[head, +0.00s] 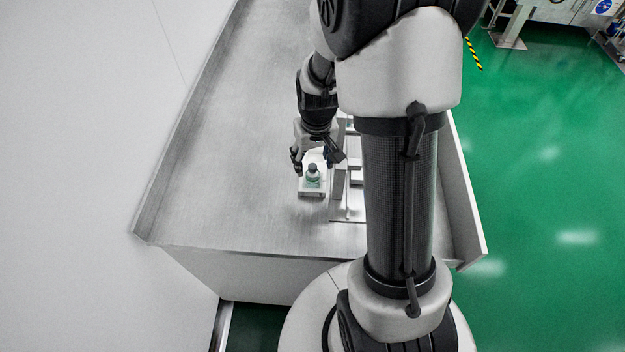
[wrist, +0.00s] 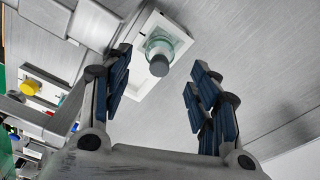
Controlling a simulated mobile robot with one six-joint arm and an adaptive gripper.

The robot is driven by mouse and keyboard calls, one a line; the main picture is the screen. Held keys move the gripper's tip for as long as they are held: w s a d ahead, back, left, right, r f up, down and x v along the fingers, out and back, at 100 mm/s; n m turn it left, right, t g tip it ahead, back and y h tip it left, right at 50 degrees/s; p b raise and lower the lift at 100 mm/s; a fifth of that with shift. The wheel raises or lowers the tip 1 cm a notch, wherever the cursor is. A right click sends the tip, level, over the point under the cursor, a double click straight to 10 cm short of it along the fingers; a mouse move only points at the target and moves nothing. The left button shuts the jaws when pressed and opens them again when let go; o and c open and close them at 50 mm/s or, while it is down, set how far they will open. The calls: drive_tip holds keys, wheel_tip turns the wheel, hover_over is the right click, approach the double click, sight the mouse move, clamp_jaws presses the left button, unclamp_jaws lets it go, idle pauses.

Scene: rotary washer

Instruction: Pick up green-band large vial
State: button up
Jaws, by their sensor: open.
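A vial with a grey cap and a greenish body (head: 313,176) stands upright in a small white square holder (head: 312,193) on the metal table. In the wrist view, the same vial (wrist: 159,57) shows at upper centre, in its white holder (wrist: 178,34). My gripper (wrist: 160,82) is open, with its blue-padded fingers apart and the vial's cap showing between and beyond them. In the head view, my gripper (head: 311,160) is just behind and above the vial. I cannot tell whether either finger touches the vial.
A white rack or frame (head: 350,190) stands close to the right of the holder. In the wrist view, a yellow-capped item (wrist: 29,87) and other small coloured items show at left. The metal table (head: 220,150) is clear to the left, with raised edges.

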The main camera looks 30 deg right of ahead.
sight(313, 166)
drive_tip(key=f, duration=0.2)
drive_tip(key=f+b, duration=0.2)
drive_tip(key=f, duration=0.1)
drive_tip(key=shift+w+d+f, duration=0.1)
drive_tip(key=shift+w+f, duration=0.25)
drive_tip(key=shift+r, duration=0.1)
drive_tip(key=c, duration=1.1)
drive_tip(key=shift+r, duration=0.15)
